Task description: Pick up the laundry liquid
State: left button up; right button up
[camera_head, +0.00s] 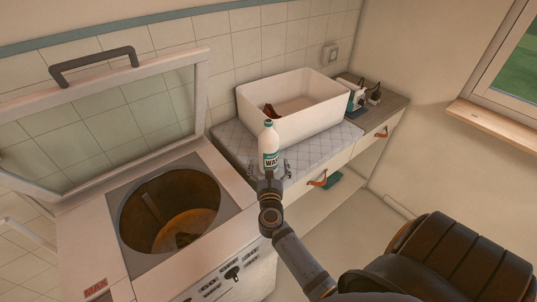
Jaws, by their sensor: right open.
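The laundry liquid (269,138) is a white bottle with a teal and white label. It stands upright on the patterned counter top, near its front edge. My right gripper (269,168) is at the lower part of the bottle, with a finger on either side of it. The gripper is open; whether the fingers touch the bottle I cannot tell. My right arm comes up from the lower right and hides the front edge of the counter below the bottle. My left gripper is not in view.
A white basin (318,118) with a dark red item stands behind the bottle. An open top-loading washer (95,235) stands on the left, its lid raised. A drawer with a leather pull (318,181) is below the counter. Small items (357,97) stand at the right.

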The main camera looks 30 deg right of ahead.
aim_at(268, 149)
jog(key=shift+w+d+r, duration=0.25)
jog(key=shift+w, duration=0.15)
jog(key=shift+w+d, duration=0.15)
jog(key=shift+w, duration=0.05)
jog(key=p+x, duration=0.1)
jog(key=x, duration=0.4)
jog(key=shift+w+d, duration=0.1)
jog(key=shift+w, duration=0.1)
jog(key=shift+s, duration=0.1)
jog(key=shift+c, duration=1.2)
jog(key=c, duration=1.4)
jog(key=shift+r, duration=0.1)
jog(key=shift+c, duration=1.2)
jog(key=shift+r+p, duration=0.1)
jog(key=shift+p, duration=0.2)
